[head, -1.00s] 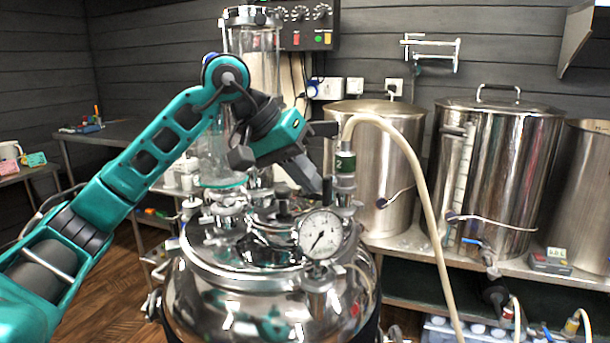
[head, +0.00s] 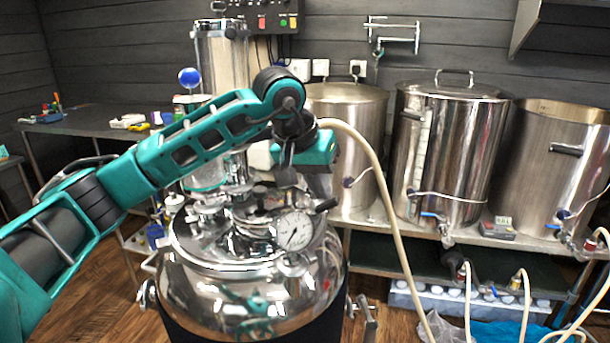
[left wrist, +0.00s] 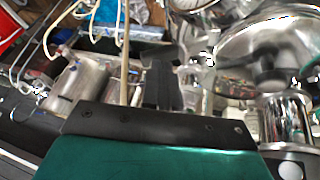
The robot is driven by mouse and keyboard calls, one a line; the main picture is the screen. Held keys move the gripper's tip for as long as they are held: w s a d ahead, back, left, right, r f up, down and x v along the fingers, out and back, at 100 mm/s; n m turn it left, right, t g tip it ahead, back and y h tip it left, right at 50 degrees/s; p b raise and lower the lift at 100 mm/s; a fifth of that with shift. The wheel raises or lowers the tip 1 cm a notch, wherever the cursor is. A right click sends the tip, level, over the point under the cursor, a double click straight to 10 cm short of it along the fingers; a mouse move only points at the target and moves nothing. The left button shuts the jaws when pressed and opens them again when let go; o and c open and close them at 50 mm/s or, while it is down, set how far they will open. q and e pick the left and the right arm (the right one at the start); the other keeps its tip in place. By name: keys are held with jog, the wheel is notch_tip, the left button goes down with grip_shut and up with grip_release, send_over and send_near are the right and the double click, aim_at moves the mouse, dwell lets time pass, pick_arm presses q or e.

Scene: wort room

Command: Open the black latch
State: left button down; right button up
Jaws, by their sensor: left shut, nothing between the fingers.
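The shiny steel vessel (head: 245,285) stands in front of me in the head view, with fittings on its lid. A short black lever, which looks like the black latch (head: 326,205), sticks out just right of the round gauge (head: 295,231) and points up to the right. My left gripper (head: 318,158) hangs over the right side of the lid, above the lever.
A pale hose (head: 372,165) arches over beside the gripper and runs down to the floor. A glass column (head: 222,60) rises behind the lid. Steel kettles (head: 455,150) stand on a bench at the right.

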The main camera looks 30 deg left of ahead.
pick_arm(q)
jog(key=shift+a+f, duration=0.1)
jog(key=shift+f, duration=0.05)
pick_arm(e)
jog(key=shift+f, duration=0.1)
pick_arm(q)
jog(key=shift+s+a+f+b, duration=0.2)
jog(key=shift+a+b, duration=0.1)
jog(key=shift+a, duration=0.25)
pick_arm(e)
jog(key=shift+f, duration=0.2)
